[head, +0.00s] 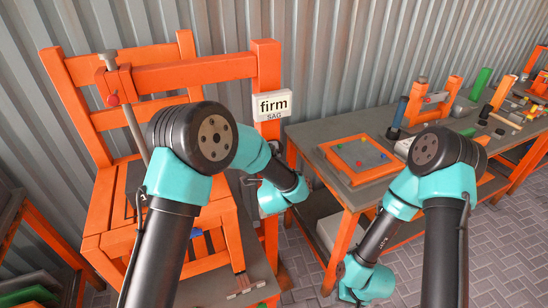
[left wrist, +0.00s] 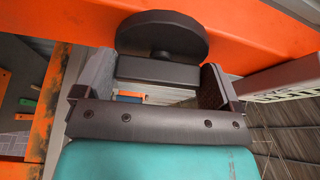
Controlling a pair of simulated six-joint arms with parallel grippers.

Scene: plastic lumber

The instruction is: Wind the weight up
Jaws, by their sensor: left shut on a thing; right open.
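In the left wrist view a dark round disc (left wrist: 162,36) with a dark rectangular block (left wrist: 158,70) below it sits against an orange beam. My left gripper (left wrist: 155,82) is shut on this block, with a finger at each side. In the head view my left forearm reaches to the orange post (head: 268,70), and its own links hide the fingertips and the block. I cannot tell which part is the weight. My right gripper (head: 352,291) is open and low beside the bench, apart from the post.
An orange slatted chair (head: 120,240) stands under the beam (head: 190,71). A white sign (head: 272,105) reads "firm" above "SAG". A grey-topped bench (head: 312,134) at right carries an orange-framed board (head: 358,160) and several loose pieces. The paved floor at lower right is clear.

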